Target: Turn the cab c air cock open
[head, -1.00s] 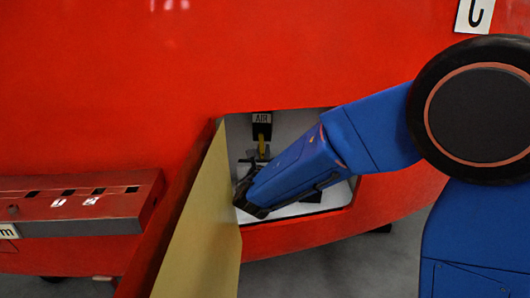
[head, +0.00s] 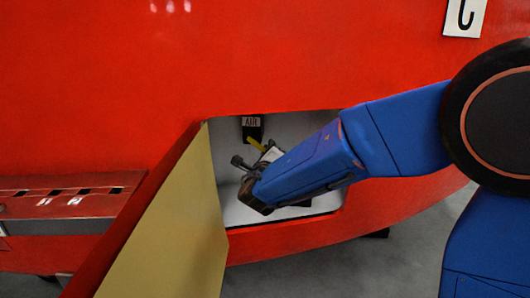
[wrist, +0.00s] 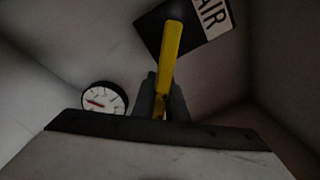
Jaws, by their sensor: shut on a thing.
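The air cock shows as a yellow lever (wrist: 170,55) in the wrist view, below a black-and-white AIR label (wrist: 212,18). My gripper (wrist: 160,98) is shut on the lever's near end, with a dark finger on each side. In the head view the lever (head: 256,144) slants down to the right from the AIR label (head: 251,122), inside an open recess in the red nosecone. My wrist and forearm hide the lever's lower end and most of my gripper there. The cab letter is not legible.
The recess (head: 228,140) has pale walls close around my gripper. Its open door (head: 175,225), yellowish inside, stands on the left near my wrist. A round gauge (wrist: 104,99) sits at the left in the wrist view. A red ledge (head: 60,190) lies further left.

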